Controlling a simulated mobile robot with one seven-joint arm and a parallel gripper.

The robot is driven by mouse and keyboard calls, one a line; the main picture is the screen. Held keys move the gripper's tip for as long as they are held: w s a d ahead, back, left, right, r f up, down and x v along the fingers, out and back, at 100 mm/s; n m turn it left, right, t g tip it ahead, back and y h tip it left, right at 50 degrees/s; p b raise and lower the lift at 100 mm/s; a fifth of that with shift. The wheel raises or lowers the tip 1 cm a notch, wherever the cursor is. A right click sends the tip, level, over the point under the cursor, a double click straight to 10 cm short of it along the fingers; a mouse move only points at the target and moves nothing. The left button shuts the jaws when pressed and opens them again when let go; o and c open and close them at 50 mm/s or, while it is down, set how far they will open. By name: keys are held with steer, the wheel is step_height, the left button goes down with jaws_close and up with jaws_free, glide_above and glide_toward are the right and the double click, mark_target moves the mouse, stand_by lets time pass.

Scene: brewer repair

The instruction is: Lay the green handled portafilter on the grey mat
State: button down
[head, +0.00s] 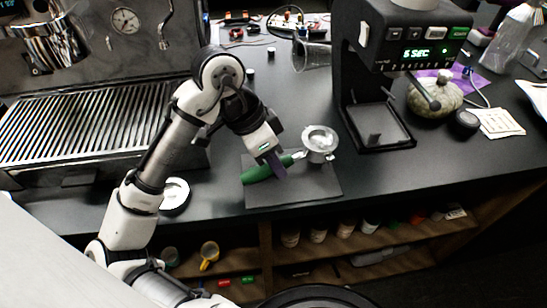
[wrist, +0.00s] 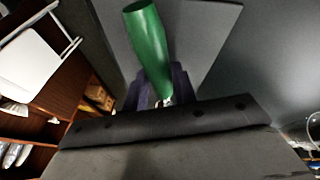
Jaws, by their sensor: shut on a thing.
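The portafilter has a green handle (head: 257,175) and a round metal head (head: 319,143). The grey mat (head: 300,190) lies on the dark counter near its front edge. My gripper (head: 277,168) points down and is shut on the portafilter near where the handle meets the metal. The portafilter is over the mat, handle to the left, head near the mat's back right; whether it touches the mat I cannot tell. In the wrist view the green handle (wrist: 148,45) rises between my fingers, with the mat (wrist: 212,40) behind it; the metal head is hidden.
The espresso machine's slatted drip tray (head: 90,125) is on the left. A black grinder (head: 375,90) stands at the back right. A round white-rimmed item (head: 174,194) sits left of the mat. Open shelves (head: 370,240) with cups lie below the counter edge.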

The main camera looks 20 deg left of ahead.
steer(key=shift+f, duration=0.25)
steer(key=c, duration=1)
jaws_free()
steer(key=shift+c, duration=0.2)
steer(key=v, duration=1.4)
steer(key=shift+b, duration=0.45)
steer(key=shift+f, duration=0.1)
